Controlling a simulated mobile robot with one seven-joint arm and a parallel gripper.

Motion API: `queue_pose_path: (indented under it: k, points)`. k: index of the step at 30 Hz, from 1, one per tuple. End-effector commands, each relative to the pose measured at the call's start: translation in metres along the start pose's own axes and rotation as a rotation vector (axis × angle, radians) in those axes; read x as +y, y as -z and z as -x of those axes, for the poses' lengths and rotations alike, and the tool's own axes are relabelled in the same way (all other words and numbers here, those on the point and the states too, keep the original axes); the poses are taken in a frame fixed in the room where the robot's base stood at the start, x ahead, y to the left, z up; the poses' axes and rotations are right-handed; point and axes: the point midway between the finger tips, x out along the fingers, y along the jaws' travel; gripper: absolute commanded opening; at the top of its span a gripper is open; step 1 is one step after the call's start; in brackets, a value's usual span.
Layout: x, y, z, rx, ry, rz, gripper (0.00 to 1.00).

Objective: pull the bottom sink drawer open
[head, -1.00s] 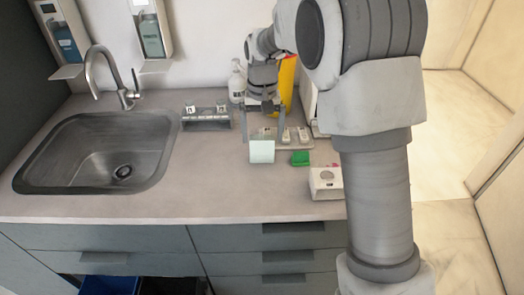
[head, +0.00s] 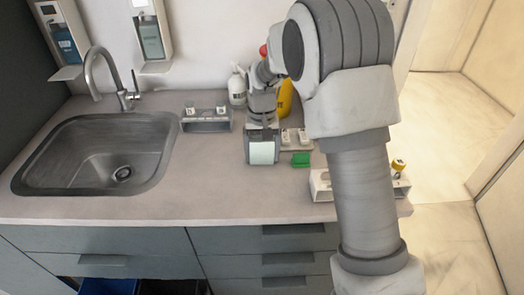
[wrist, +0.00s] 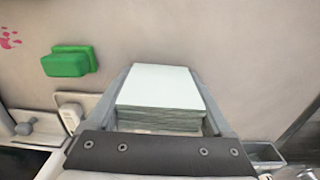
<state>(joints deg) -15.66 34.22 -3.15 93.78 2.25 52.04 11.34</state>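The grey drawer stack (head: 230,265) is right of the sink cabinet, with dark handles; its lowest visible handle (head: 283,282) is near the picture's lower edge. A grey front under the sink (head: 130,263) also has a dark handle. All these fronts look shut; I cannot tell which is the named bottom sink drawer. My gripper (head: 262,145) is above the counter, far from the handles. Its fingers stand either side of a pale stack of sheets (head: 262,153), also between them in the wrist view (wrist: 160,85). I cannot tell whether they press on it.
The sink (head: 100,155) and tap are at left. A green block (head: 300,160) lies right of the stack. A grey holder (head: 206,121) and white bottle (head: 237,86) stand behind. The floor at right (head: 440,140) is clear. My arm hides part of the counter's right side.

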Motion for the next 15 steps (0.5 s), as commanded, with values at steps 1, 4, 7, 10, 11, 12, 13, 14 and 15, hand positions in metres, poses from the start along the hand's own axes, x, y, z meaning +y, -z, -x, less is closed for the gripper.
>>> queue_pose_path:
  k: [1,4,7,10,11,12,13,14,15]
  points:
    - [0.0001,0.0000,0.0002,0.000,0.000,0.000,0.71]
    - [0.0001,0.0000,0.0002,0.000,0.000,0.000,0.53]
    - [0.0001,0.0000,0.0003,0.000,0.000,0.000,0.35]
    - [0.0001,0.0000,0.0003,0.000,0.000,0.000,0.24]
    - [0.0001,0.0000,0.0004,0.000,0.000,0.000,0.24]
    - [0.0001,0.0000,0.0004,0.000,0.000,0.000,0.24]
    - [0.0001,0.0000,0.0004,0.000,0.000,0.000,0.24]
    - [0.0001,0.0000,0.0006,0.000,0.000,0.000,0.24]
    - [0.0001,0.0000,0.0013,0.000,0.000,0.000,0.24]
